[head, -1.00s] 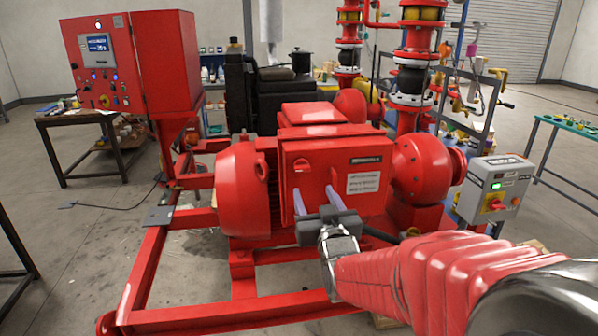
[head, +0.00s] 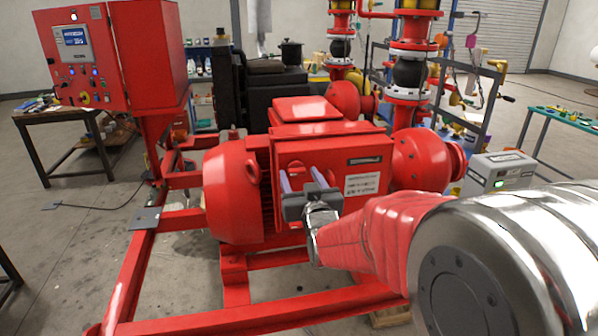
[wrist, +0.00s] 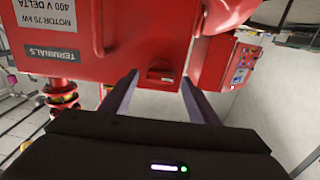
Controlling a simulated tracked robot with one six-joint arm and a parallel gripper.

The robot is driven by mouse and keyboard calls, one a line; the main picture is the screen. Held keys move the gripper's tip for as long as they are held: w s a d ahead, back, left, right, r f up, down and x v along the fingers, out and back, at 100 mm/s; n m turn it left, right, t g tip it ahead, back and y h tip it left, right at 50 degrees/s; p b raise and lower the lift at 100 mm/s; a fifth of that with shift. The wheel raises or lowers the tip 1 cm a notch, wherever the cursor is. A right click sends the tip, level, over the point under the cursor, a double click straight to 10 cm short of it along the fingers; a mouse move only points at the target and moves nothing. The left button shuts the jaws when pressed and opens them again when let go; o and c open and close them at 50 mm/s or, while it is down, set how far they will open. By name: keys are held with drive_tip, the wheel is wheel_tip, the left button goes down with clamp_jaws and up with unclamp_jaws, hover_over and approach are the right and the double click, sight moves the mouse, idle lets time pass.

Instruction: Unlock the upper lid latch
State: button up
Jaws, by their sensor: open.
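The upper lid latch (wrist: 160,75) is a small red piece on the red terminal box (wrist: 75,80), seen upside down in the wrist view. In the head view the box (head: 352,160) sits on the side of the motor, and the latch is hard to make out behind the fingertips. My gripper (head: 301,176) is in front of the box's upper left part. In the wrist view my gripper (wrist: 159,77) is open and empty, with the latch between its two fingertips in the picture. I cannot tell the exact gap to the latch.
A red bar handle (wrist: 103,28) stands out from the lid beside the latch. The red motor housing (head: 232,190) is left of the box, and a red frame rail (head: 250,317) runs below. A grey switch box (head: 497,172) stands at the right.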

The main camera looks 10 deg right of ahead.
drive_tip(key=shift+w+a, duration=0.1)
drive_tip(key=shift+w, duration=0.65)
drive_tip(key=shift+c, duration=0.2)
drive_tip(key=c, duration=1)
